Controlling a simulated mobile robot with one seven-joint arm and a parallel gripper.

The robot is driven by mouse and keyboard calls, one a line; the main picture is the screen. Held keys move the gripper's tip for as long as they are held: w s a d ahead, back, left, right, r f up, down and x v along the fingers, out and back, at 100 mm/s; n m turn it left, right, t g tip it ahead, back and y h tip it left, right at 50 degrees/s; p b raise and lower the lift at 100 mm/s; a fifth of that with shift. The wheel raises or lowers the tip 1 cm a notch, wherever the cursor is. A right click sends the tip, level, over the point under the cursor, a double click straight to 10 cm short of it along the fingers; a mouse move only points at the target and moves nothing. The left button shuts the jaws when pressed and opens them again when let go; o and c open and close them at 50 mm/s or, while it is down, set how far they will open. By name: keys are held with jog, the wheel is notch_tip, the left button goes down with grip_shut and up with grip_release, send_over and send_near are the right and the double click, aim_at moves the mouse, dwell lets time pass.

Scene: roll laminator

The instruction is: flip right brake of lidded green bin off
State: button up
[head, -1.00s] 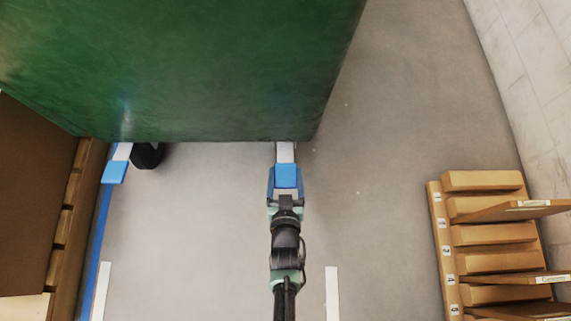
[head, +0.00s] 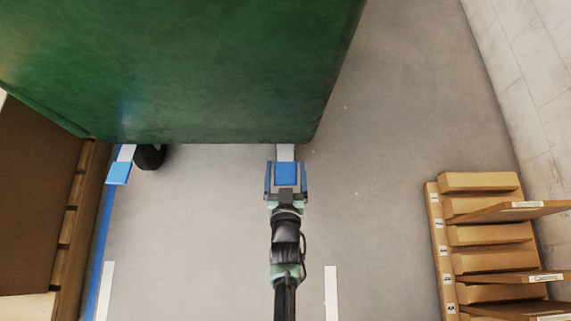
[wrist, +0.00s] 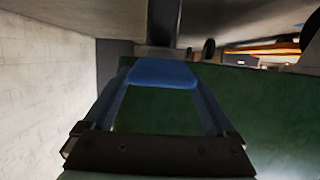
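The green bin (head: 190,75) fills the upper left of the head view. Its right brake is a blue pedal (head: 286,173) on a pale bar below the bin's lower right edge. The pedal also shows in the wrist view (wrist: 162,73), with the bin's green wall (wrist: 265,115) to the right. My gripper (head: 286,166) is open, one blue finger on each side of the pedal. In the head view a small gap shows between pedal and fingers. The left brake's blue pedal (head: 118,173) is near a black caster (head: 150,157). The bin's lid cannot be made out.
A wooden rack with brown boxes (head: 490,232) stands at the lower right, beside a pale brick wall (head: 530,90). Brown boards (head: 40,190) stand at the left. Grey floor (head: 390,130) is clear between bin and rack. White and blue lines mark the floor.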

jog(key=shift+o, duration=0.3)
jog(key=shift+s+f, duration=0.25)
jog(key=shift+s, duration=0.15)
jog(key=p+v, duration=0.6)
jog(key=v, duration=0.6)
jog(key=shift+s+r, duration=0.25)
